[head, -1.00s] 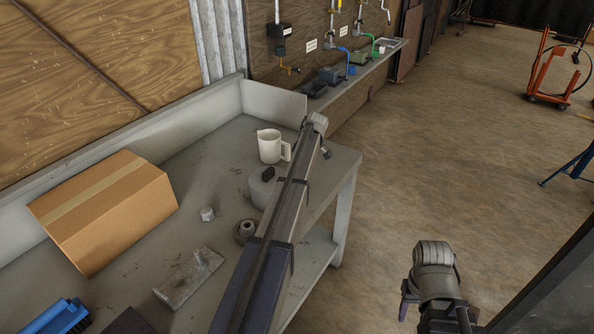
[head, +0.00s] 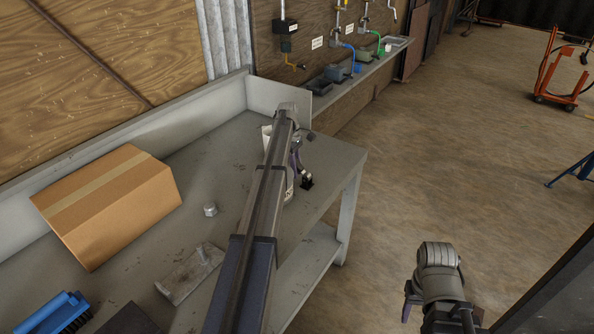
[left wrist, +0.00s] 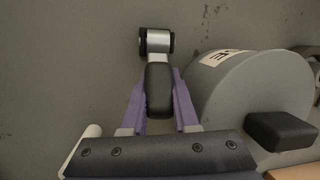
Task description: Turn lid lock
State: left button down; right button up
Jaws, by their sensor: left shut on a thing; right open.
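A grey round canister (left wrist: 245,95) with a white label and a black block (left wrist: 281,131) on its face fills the right of the left wrist view. In the head view my left arm hides most of it. A black lever (left wrist: 158,88) with a silver, black-ended pivot (left wrist: 157,41) stands beside the canister; it looks like the lid lock. My left gripper (left wrist: 158,100) has its purple fingers on both sides of the lever and is shut on it. In the head view this gripper (head: 297,160) is above the bench's right part. My right gripper (head: 440,312) is open and empty over the floor.
The grey bench (head: 225,145) carries a cardboard box (head: 108,205), a small nut (head: 210,210), a metal plate (head: 190,275) and a blue brush (head: 58,312). A white mug (head: 266,131) is mostly behind my left arm.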

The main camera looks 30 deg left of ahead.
dwell(0.3)
pick_arm(q)
jog(key=c, duration=0.7)
grip_release()
jog(key=shift+r, duration=0.1)
jog(key=p+v, duration=0.7)
jog(key=shift+a+r+p, duration=0.1)
jog(key=shift+r+p, duration=0.25)
jog(key=shift+f, duration=0.1)
